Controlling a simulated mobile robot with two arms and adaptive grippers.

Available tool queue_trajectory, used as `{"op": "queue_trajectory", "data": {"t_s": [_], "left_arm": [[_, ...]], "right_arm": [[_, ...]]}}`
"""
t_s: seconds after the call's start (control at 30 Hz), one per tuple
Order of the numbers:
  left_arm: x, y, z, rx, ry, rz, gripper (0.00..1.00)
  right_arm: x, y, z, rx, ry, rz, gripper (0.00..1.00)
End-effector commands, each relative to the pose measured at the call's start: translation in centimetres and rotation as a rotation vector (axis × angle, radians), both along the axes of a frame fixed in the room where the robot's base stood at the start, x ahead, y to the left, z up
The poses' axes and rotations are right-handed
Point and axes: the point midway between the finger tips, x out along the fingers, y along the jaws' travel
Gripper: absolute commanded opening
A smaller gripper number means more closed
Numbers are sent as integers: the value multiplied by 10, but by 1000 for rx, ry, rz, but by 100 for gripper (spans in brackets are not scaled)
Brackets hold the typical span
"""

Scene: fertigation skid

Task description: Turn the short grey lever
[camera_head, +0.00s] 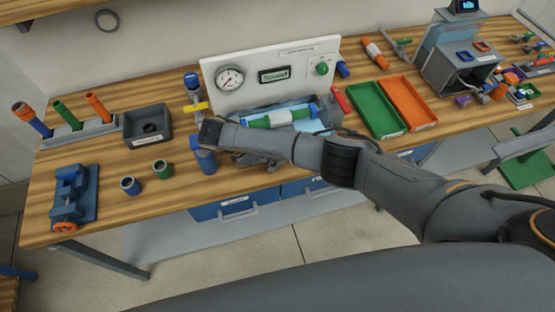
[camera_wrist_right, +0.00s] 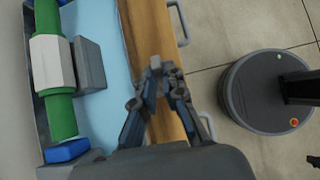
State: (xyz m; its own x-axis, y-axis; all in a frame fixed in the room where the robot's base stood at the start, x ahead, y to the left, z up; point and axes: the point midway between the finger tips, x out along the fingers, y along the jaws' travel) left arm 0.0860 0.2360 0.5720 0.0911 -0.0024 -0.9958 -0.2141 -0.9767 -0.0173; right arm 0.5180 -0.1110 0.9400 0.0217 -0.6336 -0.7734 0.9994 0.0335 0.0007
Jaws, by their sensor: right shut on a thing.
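A green pipe with a white middle (camera_head: 268,121) lies in a pale blue basin on the bench. In the right wrist view the pipe's white middle (camera_wrist_right: 50,63) has a short grey lever-like block (camera_wrist_right: 89,64) on its right side. My right gripper (camera_head: 258,160) is in front of the basin, at the bench's front edge. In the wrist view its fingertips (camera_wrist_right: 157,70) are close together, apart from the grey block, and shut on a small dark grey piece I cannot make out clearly. My left gripper is not in view.
A white panel with a gauge (camera_head: 229,78) stands behind the basin. A blue cylinder (camera_head: 204,158) is close left of my right gripper. Green (camera_head: 376,108) and orange (camera_head: 409,100) trays lie to the right. A dark bin (camera_head: 147,124) stands to the left.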

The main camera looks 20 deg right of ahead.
Motion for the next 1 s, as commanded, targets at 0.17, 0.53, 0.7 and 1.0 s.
{"op": "queue_trajectory", "data": {"t_s": [0.17,0.53,0.7,1.0], "left_arm": [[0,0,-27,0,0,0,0],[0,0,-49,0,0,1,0],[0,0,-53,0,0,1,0],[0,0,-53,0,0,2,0]], "right_arm": [[0,10,-7,-147,-6,2,0],[-1,16,-6,-327,-11,1,0],[-1,17,-6,-361,-11,1,0],[-1,18,-6,-372,-9,2,0]]}}
